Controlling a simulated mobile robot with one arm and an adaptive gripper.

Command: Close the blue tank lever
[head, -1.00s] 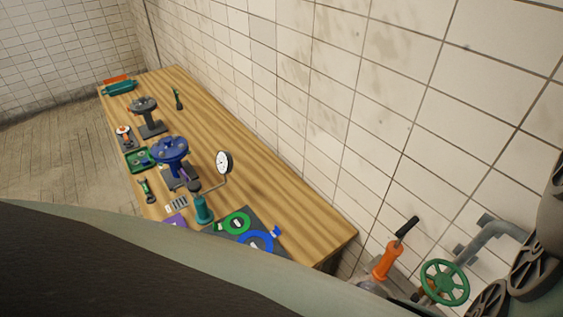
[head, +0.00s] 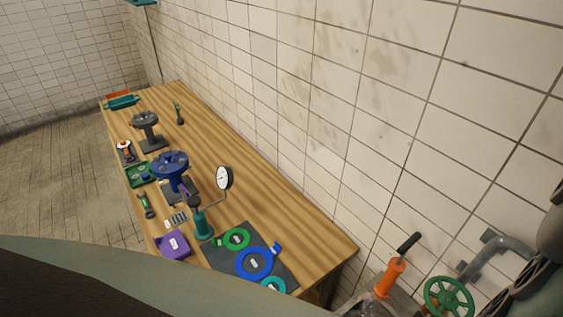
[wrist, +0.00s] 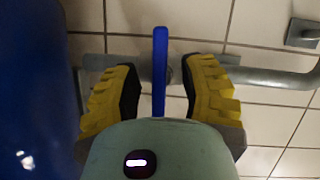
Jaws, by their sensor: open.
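The blue lever (wrist: 160,70) shows in the wrist view as a narrow upright blue bar in front of a grey pipe. My gripper (wrist: 159,85) is open, with one yellow ridged finger on each side of the lever. A gap shows between the lever and each finger. The lever's lower end is hidden behind the pale green body of my gripper. A large blue surface (wrist: 35,90), which looks like the tank, fills the left edge of the wrist view. The head view shows neither the lever nor my gripper's fingers.
A grey pipe (wrist: 265,80) runs along the tiled wall behind the lever. In the head view a wooden workbench (head: 285,205) holds valves, a gauge and rings.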

